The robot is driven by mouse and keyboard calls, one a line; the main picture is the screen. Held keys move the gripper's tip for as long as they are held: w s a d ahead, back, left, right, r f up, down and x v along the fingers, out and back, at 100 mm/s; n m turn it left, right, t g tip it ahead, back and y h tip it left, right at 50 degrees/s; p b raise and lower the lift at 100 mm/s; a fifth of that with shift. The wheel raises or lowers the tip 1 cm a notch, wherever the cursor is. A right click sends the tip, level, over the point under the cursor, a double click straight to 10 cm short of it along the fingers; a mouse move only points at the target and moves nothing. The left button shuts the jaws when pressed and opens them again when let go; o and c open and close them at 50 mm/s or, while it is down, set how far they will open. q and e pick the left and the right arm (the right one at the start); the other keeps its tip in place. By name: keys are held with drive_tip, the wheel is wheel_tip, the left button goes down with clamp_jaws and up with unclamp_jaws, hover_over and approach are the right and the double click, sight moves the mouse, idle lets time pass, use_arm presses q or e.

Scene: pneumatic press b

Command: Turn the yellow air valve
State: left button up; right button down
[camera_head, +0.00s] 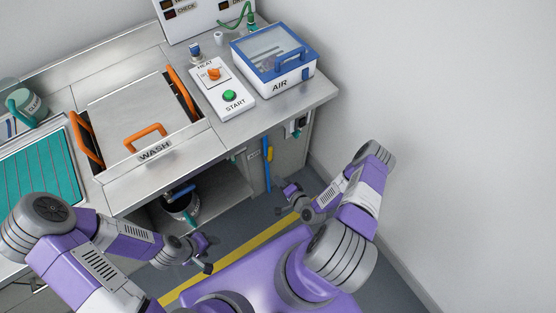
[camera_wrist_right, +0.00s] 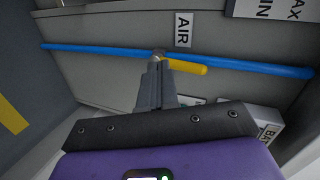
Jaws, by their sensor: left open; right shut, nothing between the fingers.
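The yellow air valve handle (camera_wrist_right: 185,67) lies nearly along a blue pipe (camera_wrist_right: 100,49), slanting slightly away from it, beside an AIR label (camera_wrist_right: 183,29). In the head view the small yellow handle (camera_head: 270,155) shows on the upright blue pipe (camera_head: 266,172) at the cabinet's side. My right gripper (camera_wrist_right: 157,68) is shut and empty. Its fingertips overlap the handle's pivot end in the wrist view; I cannot tell whether they touch it. In the head view my right gripper (camera_head: 280,209) is low in front of the cabinet. My left gripper (camera_head: 208,256) is open and empty, left of it.
The steel bench (camera_head: 318,91) holds a blue-framed AIR box (camera_head: 275,60), a HEAT/START panel (camera_head: 222,90) and a WASH basin with orange handles (camera_head: 146,138). A bucket (camera_head: 182,206) stands on the open shelf below. A bare wall (camera_head: 460,150) stands close on the right.

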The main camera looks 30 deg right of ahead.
drive_tip(key=s+d+m+t+h, duration=0.4)
drive_tip(key=d+m, duration=0.1)
drive_tip(key=d, duration=0.1)
drive_tip(key=b, duration=0.3)
approach(270, 154)
drive_tip(key=w+d, duration=0.3)
drive_tip(key=d, duration=0.2)
use_arm(q)
drive_tip(key=shift+f, duration=1.7)
use_arm(e)
drive_tip(key=shift+w+a+f, duration=0.1)
drive_tip(key=shift+w+a, duration=0.45)
drive_tip(key=shift+w, duration=0.35)
drive_tip(key=shift+w+a+f, duration=0.1)
drive_tip(key=shift+w+a, duration=0.5)
drive_tip(key=shift+w, duration=0.25)
use_arm(q)
drive_tip(key=shift+a, duration=0.1)
